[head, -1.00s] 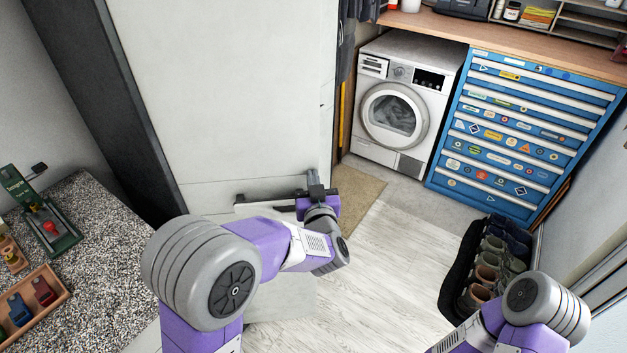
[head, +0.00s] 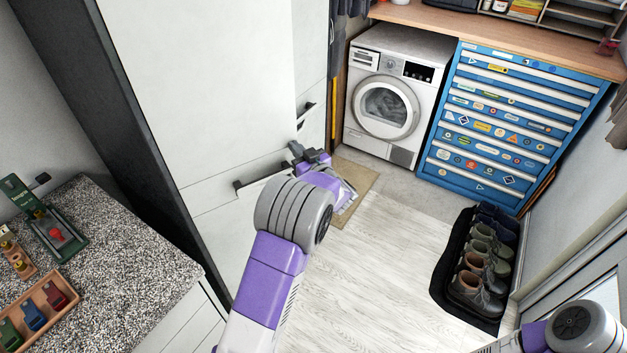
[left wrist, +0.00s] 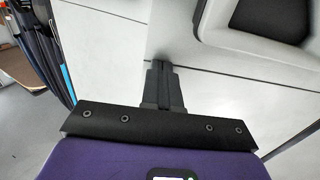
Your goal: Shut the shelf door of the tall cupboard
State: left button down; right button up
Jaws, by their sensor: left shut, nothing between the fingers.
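The tall cupboard's shelf door (head: 200,80) is the large pale upper panel left of centre in the head view. Its right edge stands out against a paler panel with a dark handle (head: 306,113) behind and to the right. I cannot tell if a small gap is left. My left gripper (head: 297,151) is shut and empty, near the door's lower right corner and beside a long dark handle (head: 262,177). In the left wrist view, the shut fingers (left wrist: 163,70) lie over a pale panel surface with a seam; contact is unclear. My right gripper is out of view.
A speckled counter (head: 125,250) with toys stands at left. A washing machine (head: 390,100) and a blue tool chest (head: 500,130) stand behind. A shoe tray (head: 440,285) with several shoes lies at right. The floor (head: 370,270) between is clear.

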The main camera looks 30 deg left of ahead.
pick_arm(q)
jog(key=shift+d, duration=0.15)
jog(key=p+v, duration=0.2)
jog(key=v, duration=1.1)
jog(key=shift+s+d+p, duration=0.25)
jog(key=shift+d+p, duration=0.05)
